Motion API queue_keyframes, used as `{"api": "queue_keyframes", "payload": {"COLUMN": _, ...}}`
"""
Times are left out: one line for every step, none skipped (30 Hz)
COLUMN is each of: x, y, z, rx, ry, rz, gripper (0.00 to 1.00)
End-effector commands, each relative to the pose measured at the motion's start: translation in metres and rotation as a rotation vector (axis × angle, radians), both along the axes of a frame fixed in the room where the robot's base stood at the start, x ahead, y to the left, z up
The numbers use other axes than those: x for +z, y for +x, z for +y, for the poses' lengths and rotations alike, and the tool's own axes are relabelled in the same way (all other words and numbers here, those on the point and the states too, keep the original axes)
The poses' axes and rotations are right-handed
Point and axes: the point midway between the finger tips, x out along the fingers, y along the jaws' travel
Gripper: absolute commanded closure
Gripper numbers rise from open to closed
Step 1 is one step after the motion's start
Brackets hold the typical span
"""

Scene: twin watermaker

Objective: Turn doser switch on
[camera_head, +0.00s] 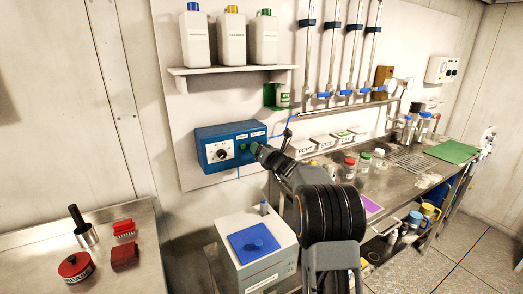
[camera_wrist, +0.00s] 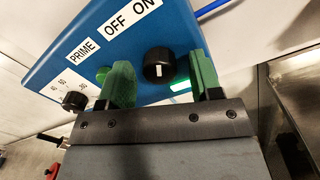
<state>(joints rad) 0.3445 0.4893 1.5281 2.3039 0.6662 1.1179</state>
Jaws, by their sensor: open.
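The blue doser box (camera_head: 228,143) is fixed to the wall panel under the white shelf. In the wrist view, its blue face (camera_wrist: 60,52) carries labels PRIME, OFF and ON. A black rotary switch (camera_wrist: 158,64) with a small white mark sits below the OFF and ON labels. My gripper (camera_wrist: 160,82) is open, with its green fingers on either side of the switch. I cannot tell whether they touch it. In the head view, my gripper (camera_head: 256,149) is at the box's right end and hides the switch.
A numbered dial (camera_wrist: 74,101) and a green button (camera_wrist: 103,74) are left of the fingers. A white box with a blue top (camera_head: 254,243) stands below the doser. Several bottles stand on the shelf (camera_head: 232,69) above. The steel counter (camera_head: 400,180) is at right.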

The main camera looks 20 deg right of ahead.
Motion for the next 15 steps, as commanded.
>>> {"api": "queue_keyframes", "payload": {"x": 0.0, "y": 0.0, "z": 0.0, "rx": 0.0, "ry": 0.0, "rz": 0.0, "gripper": 0.41}}
{"api": "queue_keyframes", "payload": {"x": 0.0, "y": 0.0, "z": 0.0, "rx": 0.0, "ry": 0.0, "rz": 0.0, "gripper": 0.41}}
{"api": "queue_keyframes", "payload": {"x": 0.0, "y": 0.0, "z": 0.0, "rx": 0.0, "ry": -0.001, "rz": 0.0, "gripper": 0.41}}
{"api": "queue_keyframes", "payload": {"x": 0.0, "y": -0.001, "z": 0.0, "rx": 0.0, "ry": -0.001, "rz": -0.001, "gripper": 0.41}}
{"api": "queue_keyframes", "payload": {"x": 0.0, "y": -0.002, "z": 0.0, "rx": 0.0, "ry": -0.001, "rz": -0.001, "gripper": 0.41}}
{"api": "queue_keyframes", "payload": {"x": 0.0, "y": -0.004, "z": -0.001, "rx": 0.0, "ry": -0.001, "rz": -0.001, "gripper": 0.41}}
{"api": "queue_keyframes", "payload": {"x": 0.0, "y": -0.006, "z": -0.001, "rx": 0.0, "ry": -0.001, "rz": -0.001, "gripper": 0.41}}
{"api": "queue_keyframes", "payload": {"x": -0.001, "y": -0.009, "z": -0.002, "rx": -0.001, "ry": -0.001, "rz": -0.001, "gripper": 0.41}}
{"api": "queue_keyframes", "payload": {"x": -0.001, "y": -0.015, "z": -0.003, "rx": -0.002, "ry": -0.002, "rz": -0.002, "gripper": 0.41}}
{"api": "queue_keyframes", "payload": {"x": -0.001, "y": -0.019, "z": -0.003, "rx": -0.002, "ry": -0.001, "rz": 0.0, "gripper": 0.41}}
{"api": "queue_keyframes", "payload": {"x": -0.002, "y": -0.025, "z": -0.004, "rx": -0.001, "ry": -0.002, "rz": -0.001, "gripper": 0.41}}
{"api": "queue_keyframes", "payload": {"x": -0.002, "y": -0.033, "z": -0.005, "rx": -0.002, "ry": -0.002, "rz": -0.002, "gripper": 0.41}}
{"api": "queue_keyframes", "payload": {"x": -0.002, "y": -0.039, "z": -0.006, "rx": -0.003, "ry": -0.002, "rz": -0.001, "gripper": 0.41}}
{"api": "queue_keyframes", "payload": {"x": -0.003, "y": -0.045, "z": -0.007, "rx": -0.004, "ry": -0.002, "rz": -0.001, "gripper": 0.41}}
{"api": "queue_keyframes", "payload": {"x": -0.003, "y": -0.054, "z": -0.008, "rx": -0.003, "ry": -0.001, "rz": -0.001, "gripper": 0.41}}
